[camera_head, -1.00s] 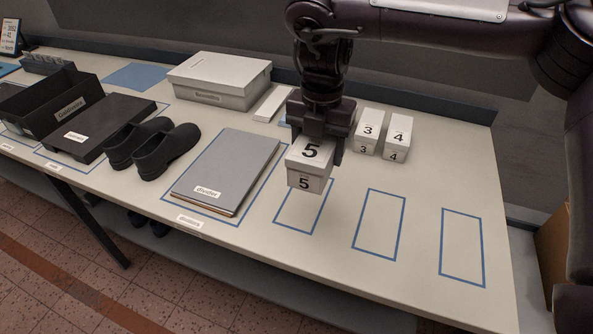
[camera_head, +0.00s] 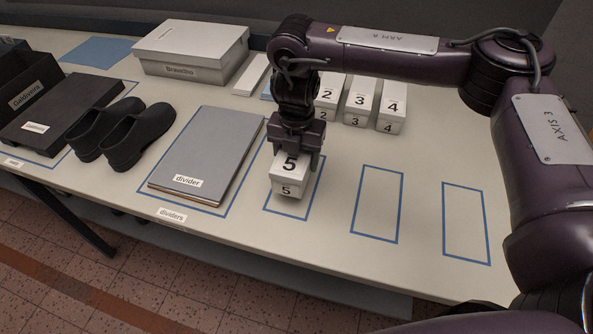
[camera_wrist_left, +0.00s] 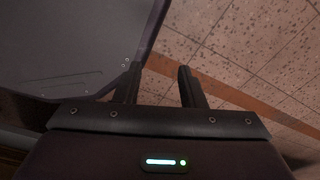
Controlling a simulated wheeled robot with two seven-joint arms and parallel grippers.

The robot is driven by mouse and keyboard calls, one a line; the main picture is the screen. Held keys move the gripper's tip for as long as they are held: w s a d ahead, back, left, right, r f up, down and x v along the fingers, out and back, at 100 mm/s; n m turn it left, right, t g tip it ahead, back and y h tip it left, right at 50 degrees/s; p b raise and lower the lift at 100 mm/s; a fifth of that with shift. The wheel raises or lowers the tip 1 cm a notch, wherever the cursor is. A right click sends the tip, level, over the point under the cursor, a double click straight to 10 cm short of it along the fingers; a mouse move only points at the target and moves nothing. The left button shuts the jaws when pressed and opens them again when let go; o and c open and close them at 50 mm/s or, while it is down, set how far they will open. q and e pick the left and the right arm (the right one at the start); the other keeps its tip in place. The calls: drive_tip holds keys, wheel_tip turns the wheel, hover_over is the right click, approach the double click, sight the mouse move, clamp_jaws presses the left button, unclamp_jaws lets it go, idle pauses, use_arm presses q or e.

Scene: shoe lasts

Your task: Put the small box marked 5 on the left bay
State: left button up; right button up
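The small white box marked 5 (camera_head: 289,187) is held upright in my right gripper (camera_head: 296,158), whose arm comes in from the right in the head view. The gripper is shut on it from above. The box is over the left one of three blue-outlined bays (camera_head: 291,212), covering much of it; I cannot tell whether its base touches the table. The middle bay (camera_head: 377,204) and right bay (camera_head: 466,223) are empty. My left gripper (camera_wrist_left: 158,78) shows only in the left wrist view, open and empty, with tiled floor beyond it.
Boxes marked 2 (camera_head: 327,98), 3 (camera_head: 358,102) and 4 (camera_head: 392,106) stand behind the bays. A grey divider stack (camera_head: 210,150) lies just left of the left bay. Black shoes (camera_head: 138,137) and a large lidded box (camera_head: 190,55) are further left.

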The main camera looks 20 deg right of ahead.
drive_tip(key=shift+f, duration=0.8)
wheel_tip(320, 180, down, 2)
drive_tip(key=shift+f+b, duration=0.25)
drive_tip(key=shift+b, duration=0.1)
drive_tip(key=shift+f, duration=0.25)
use_arm(q)
drive_tip(key=shift+s+f, duration=0.4)
drive_tip(key=shift+s, duration=0.2)
drive_tip(key=shift+f, duration=0.1)
use_arm(e)
drive_tip(key=shift+f, duration=0.1)
drive_tip(key=o, duration=1.1)
use_arm(q)
drive_tip(key=shift+w, duration=0.25)
